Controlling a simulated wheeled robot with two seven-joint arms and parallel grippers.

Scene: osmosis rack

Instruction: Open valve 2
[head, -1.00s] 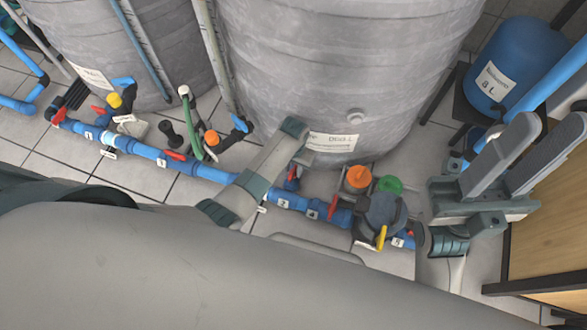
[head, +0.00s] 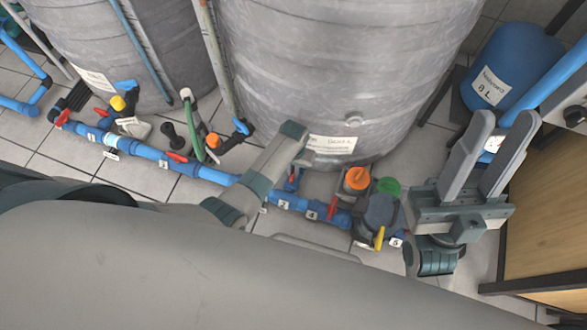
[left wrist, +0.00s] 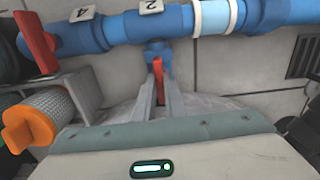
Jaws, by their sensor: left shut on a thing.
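Valve 2 has a red lever handle (left wrist: 159,72) on a blue branch below the pipe label "2" (left wrist: 150,6) in the left wrist view. The same label (head: 283,204) is on the blue floor pipe in the head view, with the red lever (head: 290,184) just above it. My left gripper (left wrist: 159,88) is shut on this red handle, one finger on each side. In the head view my left gripper (head: 265,165) reaches over the pipe beside the valve; its fingertips are hidden there. My right gripper (head: 505,122) is open and empty at the right, away from the valve.
A large grey tank (head: 350,70) stands behind the valve. An orange-capped fitting (head: 357,180) and a dark pump (head: 381,215) with a yellow lever are to its right. A blue tank (head: 512,65) and a wooden panel (head: 550,190) stand near my right arm.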

